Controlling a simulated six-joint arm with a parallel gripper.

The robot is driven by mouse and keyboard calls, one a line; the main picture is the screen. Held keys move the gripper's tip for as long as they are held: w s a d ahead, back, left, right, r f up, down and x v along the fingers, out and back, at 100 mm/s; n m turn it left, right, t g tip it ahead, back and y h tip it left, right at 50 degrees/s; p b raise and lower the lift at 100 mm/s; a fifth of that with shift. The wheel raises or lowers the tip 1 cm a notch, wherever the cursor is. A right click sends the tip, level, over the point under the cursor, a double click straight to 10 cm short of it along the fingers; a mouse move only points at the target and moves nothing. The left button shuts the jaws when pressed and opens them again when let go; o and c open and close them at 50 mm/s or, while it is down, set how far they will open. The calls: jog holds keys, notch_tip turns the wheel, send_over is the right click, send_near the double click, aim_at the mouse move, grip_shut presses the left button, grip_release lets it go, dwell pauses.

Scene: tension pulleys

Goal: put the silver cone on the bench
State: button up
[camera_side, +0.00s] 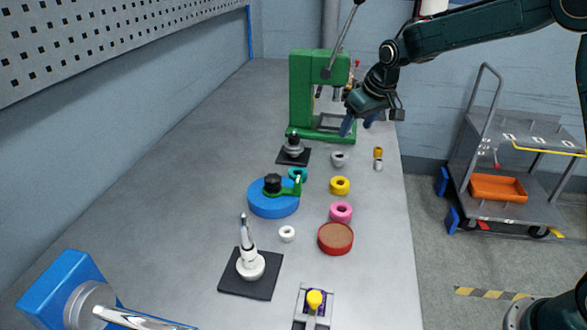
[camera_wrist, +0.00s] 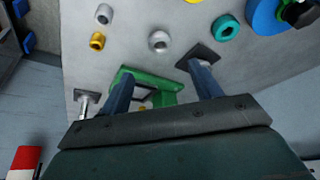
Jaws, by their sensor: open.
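The clearest silver cone-like shape (camera_side: 246,233) is a tapered silver post on a white round base, standing upright on a black square plate (camera_side: 230,278) at the near middle of the bench (camera_side: 180,200). I cannot tell for certain that it is the silver cone, and I cannot make it out in the wrist view. My gripper (camera_side: 358,124) is at the far end of the bench, in front of the green press, well away from that shape. In the wrist view my gripper (camera_wrist: 162,70) has its fingers spread wide, with nothing held between them.
A green press (camera_side: 305,90) stands at the far end. A second black plate (camera_side: 284,157) bears a grey pulley. A grey ring (camera_side: 338,159), yellow ring (camera_side: 340,185), pink ring (camera_side: 341,211), red disc (camera_side: 335,238) and blue disc (camera_side: 272,203) stand mid-bench.

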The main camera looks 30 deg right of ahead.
jog(key=s+a+r, duration=0.1)
jog(key=s+r, duration=0.5)
jog(key=s, duration=0.3)
jog(key=s+a+r, duration=0.2)
jog(key=s+r, duration=0.3)
jog(key=s, duration=0.5)
jog(key=s+f+t, duration=0.1)
jog(key=s, duration=1.7)
jog(key=shift+a+f, duration=0.35)
jog(key=shift+f, duration=0.05)
